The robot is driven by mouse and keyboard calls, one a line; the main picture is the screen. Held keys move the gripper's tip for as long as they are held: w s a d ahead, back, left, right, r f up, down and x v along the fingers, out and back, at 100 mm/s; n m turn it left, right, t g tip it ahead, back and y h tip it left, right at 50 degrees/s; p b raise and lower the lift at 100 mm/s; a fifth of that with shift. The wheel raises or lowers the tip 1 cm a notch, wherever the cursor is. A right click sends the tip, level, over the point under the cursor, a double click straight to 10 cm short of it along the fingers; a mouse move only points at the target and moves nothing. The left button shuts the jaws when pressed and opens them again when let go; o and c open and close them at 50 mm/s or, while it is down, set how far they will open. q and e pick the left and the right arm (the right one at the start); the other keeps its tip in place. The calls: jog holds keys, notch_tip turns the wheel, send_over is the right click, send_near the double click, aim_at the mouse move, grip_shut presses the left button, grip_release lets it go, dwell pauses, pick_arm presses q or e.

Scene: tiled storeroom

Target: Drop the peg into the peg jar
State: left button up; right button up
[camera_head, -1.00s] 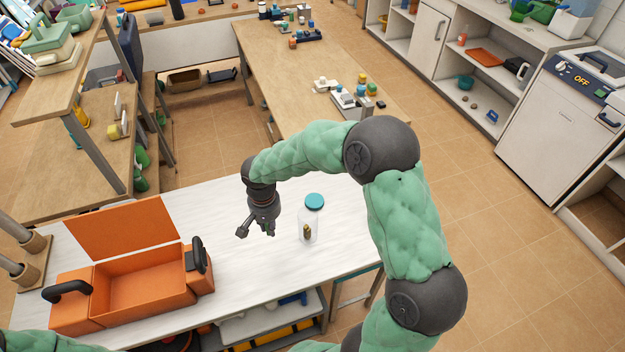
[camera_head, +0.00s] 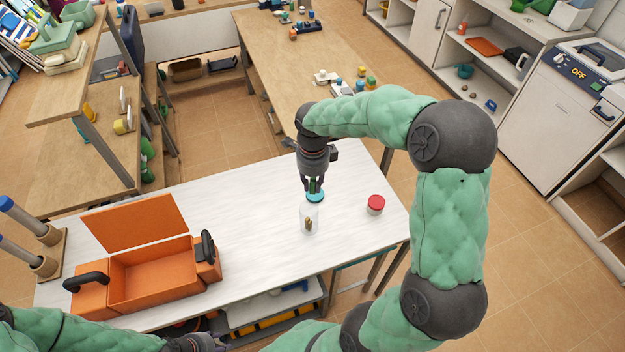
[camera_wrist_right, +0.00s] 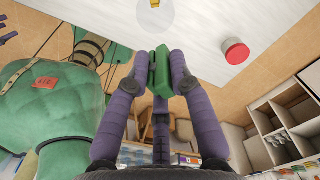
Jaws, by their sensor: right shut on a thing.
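My right gripper (camera_head: 314,186) is shut on a green peg (camera_wrist_right: 160,72), which shows between its fingertips in the right wrist view. The jar stands on the white table with a brownish-yellow peg (camera_head: 308,225) inside. In the wrist view the jar (camera_wrist_right: 166,20) looks open, at the top edge beyond the held peg. My left gripper (camera_head: 208,344) shows only partly at the bottom edge; its fingers are unclear.
An open orange toolbox (camera_head: 150,272) is on the left. Between toolbox and jar the tabletop is clear. A wooden table (camera_head: 290,60) stands behind.

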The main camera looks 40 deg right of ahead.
jog(key=b, duration=0.6)
send_near(313, 202)
jog(key=shift+s+a+f, duration=0.3)
jog(key=shift+s+f, duration=0.05)
jog(key=shift+f, duration=0.55)
jog(key=shift+s+a+f, duration=0.25)
jog(key=shift+s+f, duration=0.1)
jog(key=shift+f, duration=0.6)
jog(key=shift+s+a+f, duration=0.3)
jog(key=shift+s+f, duration=0.05)
jog(key=shift+f, duration=0.55)
jog(key=o, duration=0.9)
jog(key=shift+c, duration=0.2)
notch_tip(313, 202, up, 12)
jog(key=shift+r, duration=0.1)
